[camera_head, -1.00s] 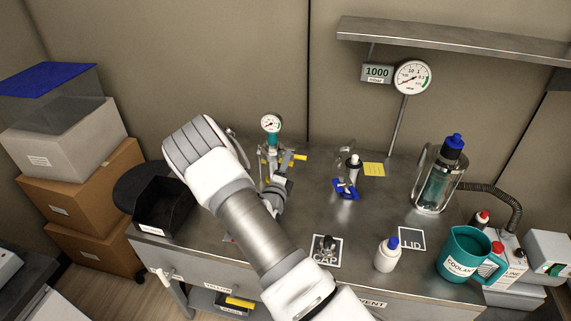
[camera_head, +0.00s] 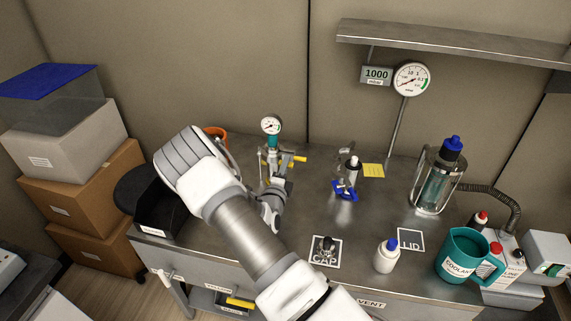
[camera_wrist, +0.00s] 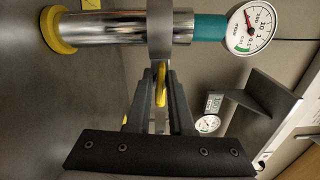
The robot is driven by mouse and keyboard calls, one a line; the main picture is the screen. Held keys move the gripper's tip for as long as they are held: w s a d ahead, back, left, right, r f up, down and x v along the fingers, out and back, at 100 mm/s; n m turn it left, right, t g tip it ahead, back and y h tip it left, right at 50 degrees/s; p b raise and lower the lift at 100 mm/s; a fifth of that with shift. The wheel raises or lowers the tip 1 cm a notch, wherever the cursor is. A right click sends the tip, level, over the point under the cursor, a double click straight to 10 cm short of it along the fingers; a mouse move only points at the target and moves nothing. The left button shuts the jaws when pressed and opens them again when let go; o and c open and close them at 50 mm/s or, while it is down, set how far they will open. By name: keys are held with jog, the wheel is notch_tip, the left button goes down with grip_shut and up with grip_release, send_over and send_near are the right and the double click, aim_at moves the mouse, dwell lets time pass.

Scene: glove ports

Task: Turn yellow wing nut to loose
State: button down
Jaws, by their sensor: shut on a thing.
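The yellow wing nut (camera_wrist: 161,84) shows in the wrist view between the jaw tips, beside a metal band around a chrome column (camera_wrist: 120,27). My gripper (camera_wrist: 160,90) is shut on it. The column has a yellow ring (camera_wrist: 58,30) at one end and a teal collar (camera_wrist: 209,27) with a dial gauge (camera_wrist: 251,27) at the other. In the head view the gauge (camera_head: 271,125) stands upright above the column, with a yellow part (camera_head: 299,158) sticking out to its right. The jaws' contact with the nut is not clear in the head view.
A black bin (camera_head: 160,212) and an orange cup (camera_head: 217,133) are near my wrist. The bench between has bare patches.

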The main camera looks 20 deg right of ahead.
jog(key=c, duration=0.8)
grip_release()
jog(key=shift+c, duration=0.2)
jog(key=shift+s, duration=0.1)
jog(key=v, duration=1.7)
jog(key=shift+p, duration=0.35)
jog(key=shift+s+a+r, duration=0.1)
